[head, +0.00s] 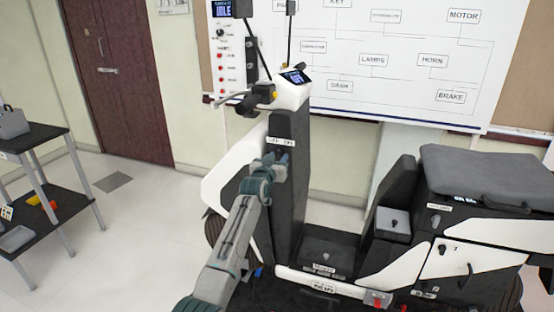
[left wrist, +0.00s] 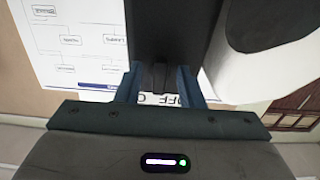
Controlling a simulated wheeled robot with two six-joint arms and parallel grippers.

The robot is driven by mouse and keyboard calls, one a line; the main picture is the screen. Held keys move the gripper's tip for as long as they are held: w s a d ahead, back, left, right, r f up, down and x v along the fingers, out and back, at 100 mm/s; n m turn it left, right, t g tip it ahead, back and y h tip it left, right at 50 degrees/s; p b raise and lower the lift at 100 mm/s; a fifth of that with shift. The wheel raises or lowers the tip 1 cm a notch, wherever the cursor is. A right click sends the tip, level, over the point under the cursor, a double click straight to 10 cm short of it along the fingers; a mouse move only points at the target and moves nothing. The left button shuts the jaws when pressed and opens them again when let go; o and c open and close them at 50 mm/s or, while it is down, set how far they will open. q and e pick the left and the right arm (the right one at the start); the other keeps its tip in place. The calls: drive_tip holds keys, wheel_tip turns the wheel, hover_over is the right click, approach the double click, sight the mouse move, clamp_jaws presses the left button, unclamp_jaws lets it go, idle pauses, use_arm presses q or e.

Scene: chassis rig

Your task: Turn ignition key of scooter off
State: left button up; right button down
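The black-and-white scooter stands ahead, its dark front column (head: 290,190) upright in the head view. A white label plate (head: 281,142) with OFF and ON lettering is on the column. My left gripper (head: 276,160) is at the column just below that label. In the left wrist view its two blue-grey fingers (left wrist: 159,80) are spread apart. A dark narrow piece (left wrist: 158,76), apparently the ignition key, shows between them with small gaps at its sides. The label (left wrist: 160,99) is upside down there and partly covered. The key's exact angle is unclear. My right gripper is not in view.
The scooter's handlebar (head: 262,98) and lit display (head: 296,77) are above the gripper. The seat (head: 485,175) and side panels are to the right. A wall board (head: 400,60) stands behind. A shelf cart (head: 35,140) is at left, with clear floor between.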

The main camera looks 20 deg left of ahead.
use_arm(q)
drive_tip(key=s+b, duration=0.1)
drive_tip(key=s, duration=0.9)
drive_tip(key=shift+s+a+b, duration=0.2)
drive_tip(key=shift+s+b, duration=0.15)
drive_tip(key=shift+s, duration=0.05)
